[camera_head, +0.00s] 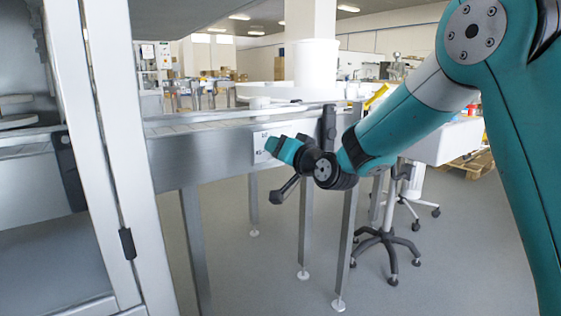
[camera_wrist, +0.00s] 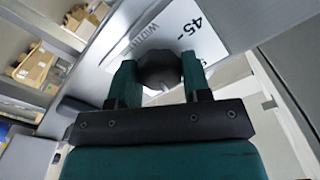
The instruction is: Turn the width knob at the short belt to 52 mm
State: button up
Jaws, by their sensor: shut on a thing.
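The width knob (camera_wrist: 160,70) is a dark round knob seen in the wrist view, between the two teal fingers of my gripper (camera_wrist: 158,80). The fingers are shut on it from both sides. Behind it is a white scale plate (camera_wrist: 225,25) printed with "45" and part of the word "WIDTH"; the knob and fingers hide the rest. In the head view my gripper (camera_head: 272,148) reaches the side of the short belt (camera_head: 200,160), in front of the white plate (camera_head: 261,152). The knob itself is hidden there, and its pointer setting cannot be read.
A steel machine frame with a white upright (camera_head: 110,150) stands at the left. Belt legs (camera_head: 305,225) reach the floor below my arm. A wheeled stool (camera_head: 388,240) stands to the right, near a pallet (camera_head: 472,165).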

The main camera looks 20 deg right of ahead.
jog(key=shift+f+n+b, duration=0.15)
jog(key=shift+n+b, duration=2.85)
jog(key=shift+n, duration=0.7)
jog(key=o, duration=0.9)
jog(key=shift+s, duration=0.1)
jog(key=v, duration=1.7)
jog(key=shift+s, duration=0.1)
